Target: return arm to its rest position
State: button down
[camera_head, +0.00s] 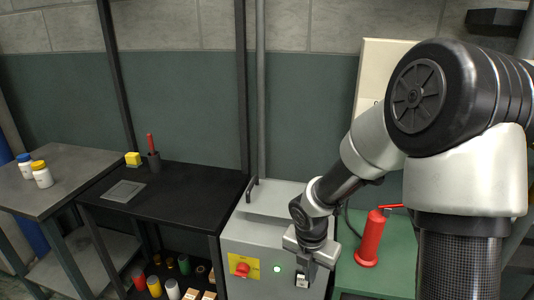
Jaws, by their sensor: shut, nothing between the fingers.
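My arm comes in from the right side of the head view and bends down toward the grey machine cabinet (262,232). My gripper (302,280) points downward in front of the cabinet's right part. It is shut and nothing shows held in it. The cabinet has a red knob on a yellow plate (243,266) and a lit green light (277,269). The gripper is to the right of the light; I cannot tell whether it touches the cabinet.
A red cylinder (369,240) with a handle stands on a green table (352,280) at right. White bottles (42,175) stand on the left table (75,170).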

jog(key=s+d+r+m+t+h, duration=0.1)
jog(key=s+d+r+m, duration=0.15)
jog(key=r+m, duration=0.5)
jog(key=s+d+r+m+t, duration=0.1)
jog(key=s+r+m, duration=0.3)
jog(key=r+m, duration=0.4)
jog(key=s+a+r+m+t+y, duration=0.2)
jog(key=s+r+m, duration=0.85)
jog(key=m, duration=0.35)
notch_tip(320, 180, up, 17)
jog(key=p, duration=1.8)
jog(key=shift+s+d+r, duration=0.15)
jog(key=shift+s+d, duration=0.05)
jog(key=shift+s, duration=0.05)
